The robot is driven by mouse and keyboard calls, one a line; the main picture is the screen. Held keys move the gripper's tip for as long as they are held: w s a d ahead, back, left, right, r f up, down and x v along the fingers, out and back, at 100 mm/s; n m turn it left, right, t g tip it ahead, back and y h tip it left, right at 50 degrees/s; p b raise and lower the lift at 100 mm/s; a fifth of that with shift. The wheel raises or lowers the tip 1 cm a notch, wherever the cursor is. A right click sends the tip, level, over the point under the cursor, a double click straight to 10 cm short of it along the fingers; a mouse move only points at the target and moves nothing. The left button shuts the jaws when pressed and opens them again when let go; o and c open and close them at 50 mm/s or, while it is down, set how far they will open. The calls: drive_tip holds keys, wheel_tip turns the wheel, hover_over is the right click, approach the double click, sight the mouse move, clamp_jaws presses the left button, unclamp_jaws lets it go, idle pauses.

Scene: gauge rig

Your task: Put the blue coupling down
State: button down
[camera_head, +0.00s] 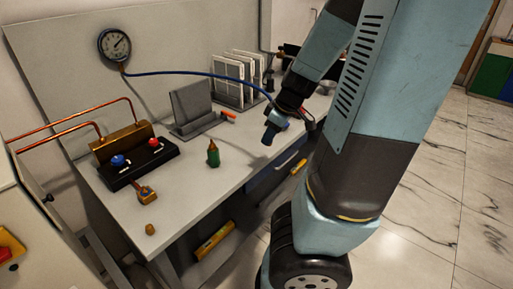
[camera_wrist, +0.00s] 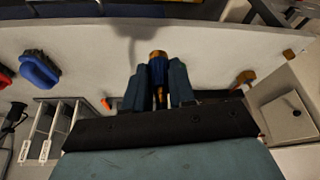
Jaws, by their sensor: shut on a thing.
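The blue coupling (camera_wrist: 158,70) with its brass end is between the two dark blue fingers of my gripper (camera_wrist: 158,88) in the wrist view. My gripper is shut on it. In the head view my gripper (camera_head: 268,134) hangs near the right edge of the grey bench (camera_head: 215,185), pointing down. The coupling is hard to make out there. A blue hose (camera_head: 185,73) runs from the round gauge (camera_head: 115,45) toward my gripper. Whether the coupling touches the bench cannot be told.
A black block with a blue and a red knob (camera_head: 138,163) stands left on the bench, beside copper pipes. A grey stand (camera_head: 192,107) and a rack of white panels (camera_head: 236,80) are behind. Bare bench lies around the bottle.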

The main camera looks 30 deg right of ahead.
drive_tip(key=shift+w+f, duration=0.2)
drive_tip(key=shift+w, duration=0.35)
drive_tip(key=w+d+f, duration=0.1)
drive_tip(key=w+f, duration=0.2)
drive_tip(key=w+d+f, duration=0.1)
drive_tip(key=w+f, duration=0.1)
drive_tip(key=w, duration=0.2)
drive_tip(key=w+d+f, duration=0.1)
drive_tip(key=w+f, duration=0.2)
drive_tip(key=w, duration=0.1)
drive_tip(key=shift+w+d+f, duration=0.15)
drive_tip(key=shift+w+f, duration=0.1)
drive_tip(key=shift+f, duration=0.1)
drive_tip(key=shift+w+d+f, duration=0.1)
drive_tip(key=shift+w+f, duration=0.2)
drive_tip(key=shift+f, duration=1.65)
drive_tip(key=c, duration=0.9)
unclamp_jaws()
drive_tip(key=shift+c, duration=0.2)
